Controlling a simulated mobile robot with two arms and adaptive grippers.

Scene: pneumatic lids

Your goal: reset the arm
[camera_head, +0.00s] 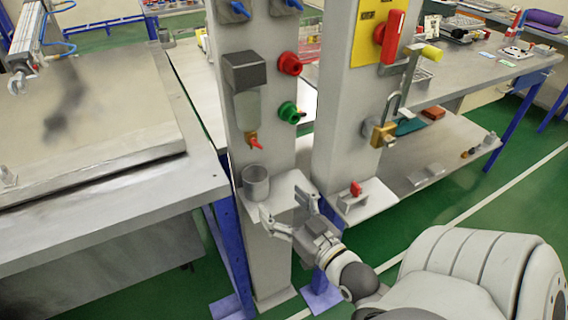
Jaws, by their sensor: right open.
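My right gripper (288,213) is in the lower middle of the head view. Its two fingers are spread apart with nothing visible between them. It is in front of the near grey post, by the small shelf (290,190) at the post's lower part. A grey cup (256,183) stands on that shelf, a little up and left of the fingers. My right arm (375,285) reaches in from the lower right. My left gripper is not in the view.
The near post carries a red knob (289,64), a green knob (288,111) and a filter unit (245,95). The second post carries a red switch handle (391,37) and a brass padlock (382,132). A metal table (205,180) with a lid stands left. Green floor shows right.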

